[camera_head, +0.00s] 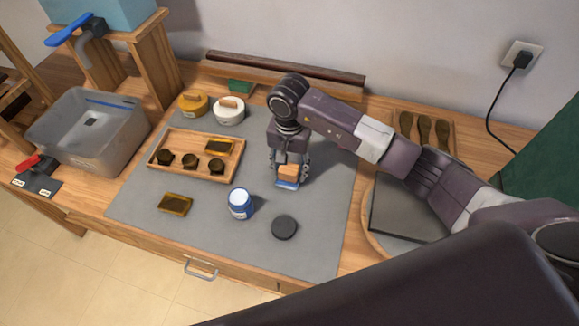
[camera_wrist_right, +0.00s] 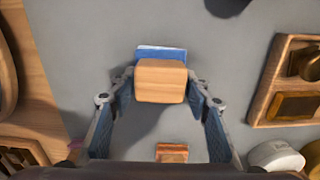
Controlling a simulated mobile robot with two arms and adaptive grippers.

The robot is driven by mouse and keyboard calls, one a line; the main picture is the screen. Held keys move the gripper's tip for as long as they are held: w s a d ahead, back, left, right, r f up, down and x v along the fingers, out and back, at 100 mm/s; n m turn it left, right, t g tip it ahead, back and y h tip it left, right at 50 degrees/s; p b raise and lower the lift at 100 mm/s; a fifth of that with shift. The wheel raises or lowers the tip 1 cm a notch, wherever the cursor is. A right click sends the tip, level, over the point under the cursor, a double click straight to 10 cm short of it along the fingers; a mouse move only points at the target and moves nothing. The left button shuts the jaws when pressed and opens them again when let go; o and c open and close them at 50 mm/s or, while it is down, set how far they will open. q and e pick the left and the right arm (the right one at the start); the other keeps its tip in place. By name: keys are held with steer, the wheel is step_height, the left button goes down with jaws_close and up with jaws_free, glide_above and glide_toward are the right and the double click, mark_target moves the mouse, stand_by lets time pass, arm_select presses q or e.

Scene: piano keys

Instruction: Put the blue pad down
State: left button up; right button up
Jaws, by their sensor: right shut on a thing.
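The blue pad (camera_head: 287,184) is a flat blue layer on the underside of a wooden block (camera_head: 289,171). My right gripper (camera_head: 289,168) is shut on the block, with the blue side down over the grey mat (camera_head: 160,225). In the right wrist view the block (camera_wrist_right: 160,80) sits between the two fingertips, and a strip of the blue pad (camera_wrist_right: 160,52) shows past it. I cannot tell whether the pad touches the mat. My left gripper is not in view.
A blue jar (camera_head: 240,203), a black disc (camera_head: 284,227) and an amber-brown block (camera_head: 174,203) stand on the mat. A wooden tray (camera_head: 158,149) with dark knobs, yellow and white pots (camera_head: 229,110) lie left. A grey basin (camera_head: 85,130) stands far left. Mat between is clear.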

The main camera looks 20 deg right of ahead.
mark_target(289, 166)
steer(key=shift+f, duration=0.1)
steer(key=o, duration=1)
steer(key=shift+o, duration=0.2)
steer(key=shift+r, duration=0.2)
steer(key=shift+w+r, duration=0.1)
steer(key=shift+r, duration=0.2)
step_height(289, 166, up, 11)
steer(key=b, duration=0.3)
steer(key=shift+f, duration=0.2)
steer(key=shift+r, duration=0.4)
